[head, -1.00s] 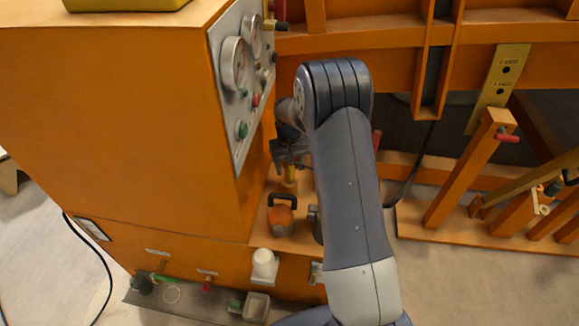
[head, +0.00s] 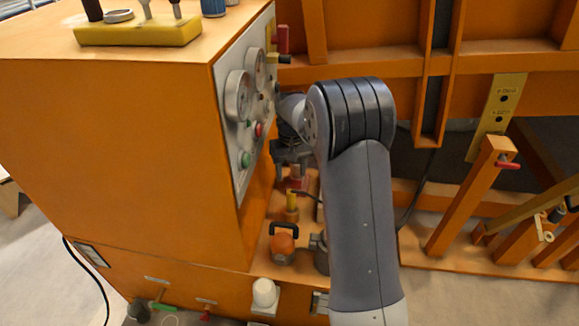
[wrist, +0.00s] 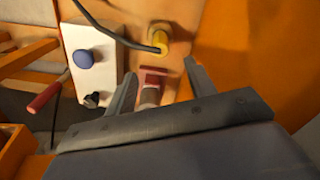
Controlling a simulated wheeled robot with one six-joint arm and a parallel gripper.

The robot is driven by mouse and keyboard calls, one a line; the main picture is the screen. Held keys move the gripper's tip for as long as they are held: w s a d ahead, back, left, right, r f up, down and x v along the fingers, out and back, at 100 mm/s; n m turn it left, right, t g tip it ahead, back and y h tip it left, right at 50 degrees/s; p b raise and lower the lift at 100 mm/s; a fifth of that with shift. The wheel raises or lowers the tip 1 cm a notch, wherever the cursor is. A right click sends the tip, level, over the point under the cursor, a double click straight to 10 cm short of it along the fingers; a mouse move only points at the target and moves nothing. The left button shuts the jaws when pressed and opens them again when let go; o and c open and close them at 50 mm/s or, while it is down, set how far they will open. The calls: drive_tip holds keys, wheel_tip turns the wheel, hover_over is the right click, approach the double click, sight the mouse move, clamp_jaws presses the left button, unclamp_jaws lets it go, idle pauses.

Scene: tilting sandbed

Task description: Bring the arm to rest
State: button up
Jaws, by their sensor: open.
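My gripper (head: 292,162) hangs beside the control panel (head: 243,125), over the shelf of the orange cabinet. It is small and partly behind my own arm in the head view. In the wrist view my gripper (wrist: 161,78) has its fingers apart. A red block (wrist: 153,77) with a pale part shows between them, seemingly beyond the tips; I cannot tell how far. No object is visibly held. My arm is bent, with its elbow high at the middle of the head view.
The panel's gauges (head: 237,95) and knobs stand close to my wrist. A white box with a blue knob (wrist: 84,59) is nearby. A yellow tool block (head: 138,33) sits on the cabinet.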

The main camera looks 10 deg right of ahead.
sight(291, 191)
wheel_tip(291, 191, down, 10)
drive_tip(key=shift+f, duration=0.1)
drive_tip(key=shift+r, duration=0.25)
drive_tip(key=shift+f, duration=0.15)
idle(0.5)
